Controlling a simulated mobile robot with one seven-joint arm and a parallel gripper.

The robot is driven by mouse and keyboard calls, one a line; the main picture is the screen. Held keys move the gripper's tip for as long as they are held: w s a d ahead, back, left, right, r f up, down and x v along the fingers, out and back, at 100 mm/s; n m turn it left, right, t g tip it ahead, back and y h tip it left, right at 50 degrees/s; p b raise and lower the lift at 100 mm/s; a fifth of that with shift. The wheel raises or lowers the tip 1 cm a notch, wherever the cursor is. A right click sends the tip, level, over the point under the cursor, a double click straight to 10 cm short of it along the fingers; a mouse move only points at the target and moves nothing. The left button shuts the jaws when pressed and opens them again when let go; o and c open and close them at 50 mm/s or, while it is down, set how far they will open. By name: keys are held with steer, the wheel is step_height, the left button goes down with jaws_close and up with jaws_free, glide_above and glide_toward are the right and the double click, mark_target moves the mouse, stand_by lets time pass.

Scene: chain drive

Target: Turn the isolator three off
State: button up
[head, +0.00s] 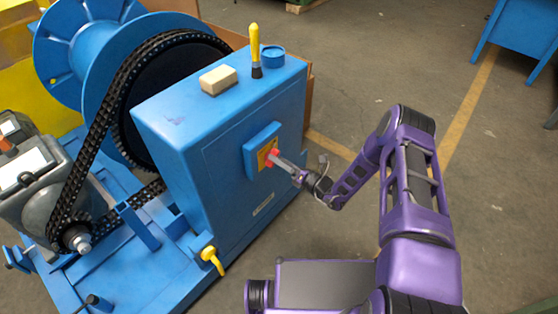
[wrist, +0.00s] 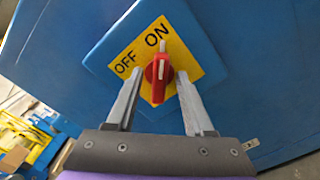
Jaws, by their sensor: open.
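The isolator is a red rotary knob (wrist: 158,76) on a yellow plate marked OFF and ON, set on a blue box (wrist: 100,58). In the wrist view the knob's white mark sits at its upper end, toward the word ON. In the head view the isolator box (head: 250,151) is on the side of the blue cabinet, and the red knob (head: 270,157) shows at my fingertips. My gripper (wrist: 158,100) is open, with one finger on each side of the knob. A gap shows between each finger and the knob.
A black chain (head: 95,135) runs from a motor to a large blue drum. A yellow lever (head: 211,259) sticks out low on the cabinet.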

jaws_close()
stand_by(0.3)
steer(key=shift+n, duration=0.3)
steer(key=shift+s+a+n+p, duration=0.1)
steer(key=shift+n+p, duration=0.05)
steer(key=shift+n, duration=2.7)
steer(key=shift+s+a+n+p, duration=0.1)
steer(key=shift+n, duration=2.8)
steer(key=shift+s+a+n+p, duration=0.1)
steer(key=shift+n+p, duration=0.05)
steer(key=shift+n, duration=2.7)
